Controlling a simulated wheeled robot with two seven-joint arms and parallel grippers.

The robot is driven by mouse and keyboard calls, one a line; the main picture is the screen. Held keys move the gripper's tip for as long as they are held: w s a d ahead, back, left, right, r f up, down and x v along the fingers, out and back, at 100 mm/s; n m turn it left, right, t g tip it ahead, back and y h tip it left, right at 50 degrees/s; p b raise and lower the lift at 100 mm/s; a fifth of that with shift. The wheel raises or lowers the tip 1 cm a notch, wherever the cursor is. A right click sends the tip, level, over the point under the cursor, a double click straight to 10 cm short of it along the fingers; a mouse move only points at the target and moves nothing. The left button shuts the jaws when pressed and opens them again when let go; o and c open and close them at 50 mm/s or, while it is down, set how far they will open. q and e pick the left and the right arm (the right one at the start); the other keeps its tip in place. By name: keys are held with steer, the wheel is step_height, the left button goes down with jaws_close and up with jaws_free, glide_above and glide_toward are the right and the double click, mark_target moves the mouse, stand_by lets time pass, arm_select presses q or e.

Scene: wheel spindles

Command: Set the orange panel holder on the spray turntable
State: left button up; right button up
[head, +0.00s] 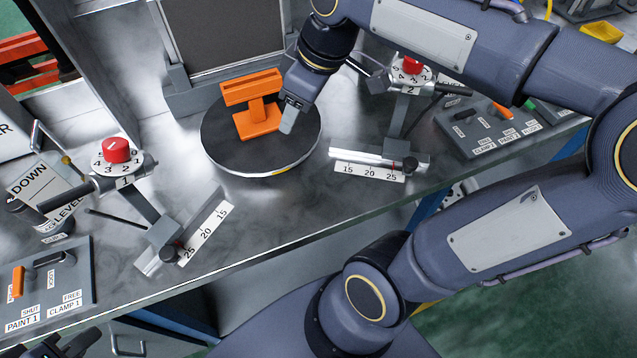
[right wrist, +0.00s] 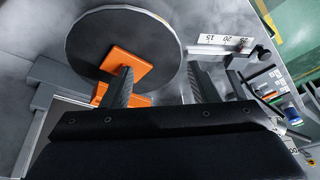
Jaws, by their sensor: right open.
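The orange panel holder (head: 258,118) stands upright on the dark round spray turntable (head: 225,152), its foot resting on the disc and its slotted bar at the top. My right gripper (head: 290,116) is just right of the holder, over the disc. In the right wrist view, its two fingers are spread with a gap between them (right wrist: 160,78). The left finger there covers part of the holder (right wrist: 118,58); whether they touch is hidden. The turntable (right wrist: 90,35) shows behind. My left gripper (head: 66,346) shows only as dark parts at the bottom left edge, mostly cut off.
A dark upright panel (head: 225,35) stands behind the turntable. Red-knobbed dials (head: 117,150) and (head: 411,66) and scaled rulers (head: 205,232) and (head: 368,172) flank it. Lever boxes (head: 50,285) and (head: 485,130) sit at both sides. Bench in front of the disc is clear.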

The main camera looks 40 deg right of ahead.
steer(key=s+a+f+m+t+y, duration=0.1)
steer(key=s+a+f+m+t, duration=0.1)
steer(key=s+a+f+m, duration=0.2)
steer(key=s+f+m, duration=0.3)
steer(key=s+f, duration=0.1)
steer(key=s, duration=0.2)
steer(key=shift+s+m+t+y, duration=0.3)
steer(key=shift+s+m, duration=0.1)
